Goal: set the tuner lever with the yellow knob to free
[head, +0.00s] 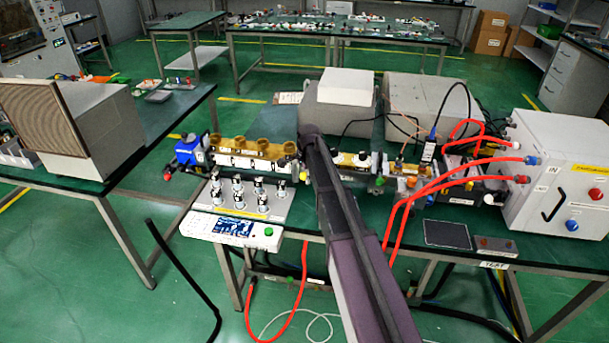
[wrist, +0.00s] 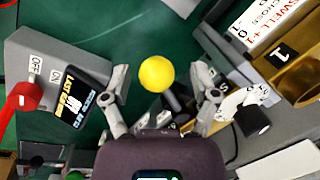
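The yellow knob (wrist: 157,72) is a round ball in the upper middle of the wrist view. A short dark rod, seemingly its lever, runs down and right from it. My gripper (wrist: 163,78) is open, with one finger left of the knob and one right of it. Neither finger appears to touch it. The lever's base and any free mark are not clear.
In the wrist view, a grey box (wrist: 42,58) with ON and OFF marks and a red knob (wrist: 24,96) is at left. A white dial with a black knob (wrist: 252,120) is at right, below brass parts (wrist: 300,75). Red hoses (head: 410,190) cross the bench in the head view.

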